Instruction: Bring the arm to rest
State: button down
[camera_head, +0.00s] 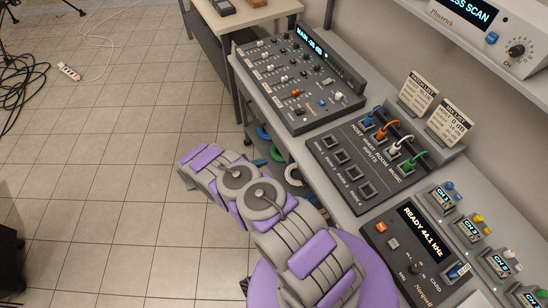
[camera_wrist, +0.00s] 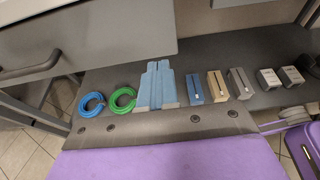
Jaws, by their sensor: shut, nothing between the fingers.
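My arm (camera_head: 240,180), in purple and grey, shows in the head view beside the desk. It is folded, with its bend over the tiled floor at the left and its thick part at the bottom centre. My gripper (camera_wrist: 157,68) shows in the wrist view as two light blue fingers side by side, shut with nothing between them. It points out over a dark shelf, with coils and small blocks to either side. In the head view I cannot clearly make out the gripper.
The desk holds a mixer (camera_head: 299,82), a patch panel (camera_head: 368,155) with coloured plugs and a recorder panel (camera_head: 412,250). The shelf holds a blue coil (camera_wrist: 91,104), a green coil (camera_wrist: 123,100) and several small blocks (camera_wrist: 217,86). A grey drawer (camera_wrist: 70,45) is close by. Floor at left is mostly clear.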

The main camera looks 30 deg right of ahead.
jog(key=w+a+r+m+g, duration=0.1)
jog(key=a+r+m, duration=0.1)
jog(key=a+r, duration=0.45)
jog(key=s+d+r+m+g+y, duration=0.1)
jog(key=s+d+r+m+y, duration=0.2)
jog(key=r, duration=0.7)
jog(key=s+d+r+m+g+y, duration=0.1)
jog(key=s+r+m, duration=0.3)
jog(key=r, duration=0.5)
jog(key=s+d+r+m+g+y, duration=0.15)
jog(key=s+r, duration=0.35)
jog(key=r, duration=0.5)
jog(key=s+a+r+m+t+y, duration=0.1)
jog(key=s+a+r+m+y, duration=0.1)
jog(key=s, duration=0.6)
jog(key=s+a+r+m+y, duration=0.3)
jog(key=s+a+r+y, duration=0.1)
jog(key=s, duration=0.5)
jog(key=s+a+r+m+t+y, duration=0.1)
jog(key=s+a+r+m+y, duration=0.1)
jog(key=s+r, duration=0.3)
jog(key=shift+s+a+t+y, duration=0.35)
jog(key=shift+s+a+y, duration=0.35)
jog(key=shift+s, duration=1.5)
jog(key=shift+m, duration=0.25)
